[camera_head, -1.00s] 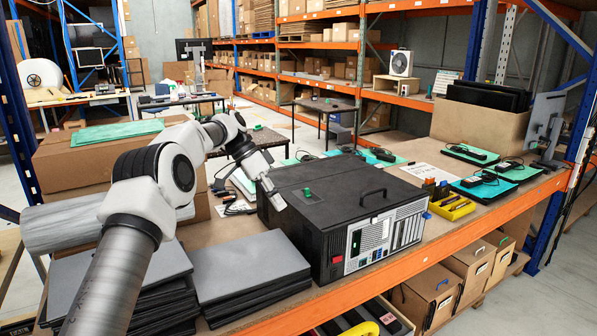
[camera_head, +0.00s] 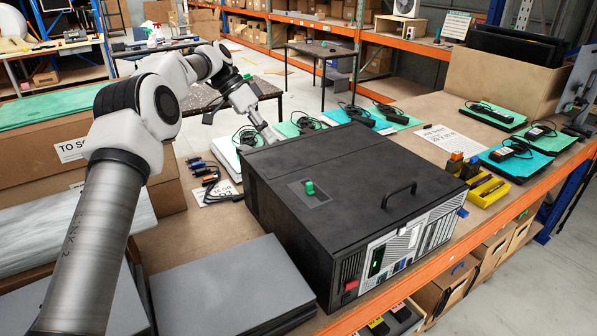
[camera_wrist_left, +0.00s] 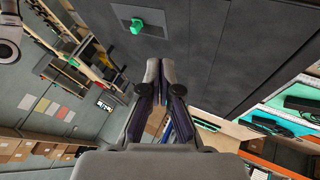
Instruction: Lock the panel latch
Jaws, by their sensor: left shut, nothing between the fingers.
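The panel latch is a small green knob (camera_head: 309,187) on a dark plate in the top of a black computer-like case (camera_head: 350,165). It also shows in the wrist view as a green knob (camera_wrist_left: 136,26), with the black case (camera_wrist_left: 225,45) beside it. My left gripper (camera_head: 268,134) is at the far left edge of the case, apart from the knob. In the wrist view its fingers (camera_wrist_left: 160,68) are together with nothing between them, pointing towards the case. Whether they touch the case I cannot tell. My right gripper is not in view.
A handle (camera_head: 399,195) stands up from the case top. A stack of grey sheets (camera_head: 230,285) lies front left of the case. Cables (camera_head: 208,175) lie left of it. Chargers on green mats are behind and right, with a yellow tray (camera_head: 487,192).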

